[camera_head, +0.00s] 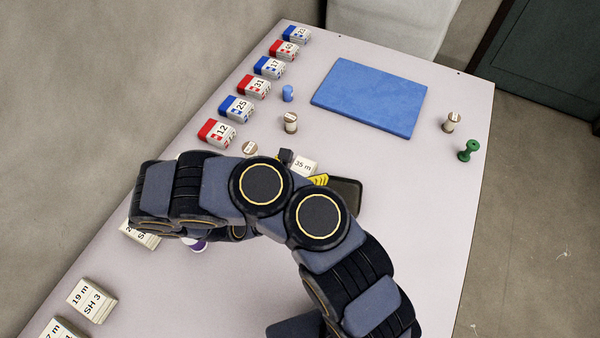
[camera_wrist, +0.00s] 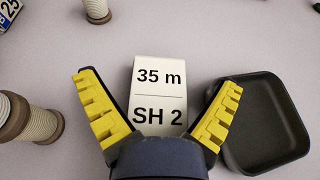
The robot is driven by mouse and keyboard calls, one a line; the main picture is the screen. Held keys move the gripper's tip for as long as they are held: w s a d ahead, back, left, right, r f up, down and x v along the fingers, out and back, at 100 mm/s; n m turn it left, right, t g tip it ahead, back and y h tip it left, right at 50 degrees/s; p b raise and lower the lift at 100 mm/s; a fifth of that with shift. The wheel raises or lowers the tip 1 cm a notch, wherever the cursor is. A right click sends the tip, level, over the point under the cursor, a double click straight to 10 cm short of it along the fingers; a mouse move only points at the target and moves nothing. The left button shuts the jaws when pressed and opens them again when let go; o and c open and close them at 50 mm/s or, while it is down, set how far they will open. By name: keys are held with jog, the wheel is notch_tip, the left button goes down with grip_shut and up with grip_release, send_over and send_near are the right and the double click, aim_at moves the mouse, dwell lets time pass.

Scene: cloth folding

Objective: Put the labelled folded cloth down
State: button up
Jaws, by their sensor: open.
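The white labelled folded cloth (camera_wrist: 160,76), a block-like piece printed "35 m" and "SH 2", lies between my open fingers in the wrist view. It also shows in the head view (camera_head: 303,165), partly hidden by my arm. My gripper (camera_wrist: 161,82) has its yellow-padded fingers spread, one on each side of the cloth, with a gap to both sides. The near end of the cloth is hidden behind the gripper's body.
A dark tray (camera_wrist: 226,142) stands just right of the cloth. Spools, one at the left (camera_wrist: 38,127), stand nearby. Red and blue labelled blocks (camera_head: 253,86) line the table's left edge. A blue mat (camera_head: 370,98) lies at the back.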

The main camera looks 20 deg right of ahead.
jog(key=shift+w+d, duration=0.2)
jog(key=shift+w, duration=0.05)
jog(key=shift+f, duration=0.1)
jog(key=c, duration=1.1)
jog(key=shift+c, duration=0.4)
jog(key=shift+a, duration=0.15)
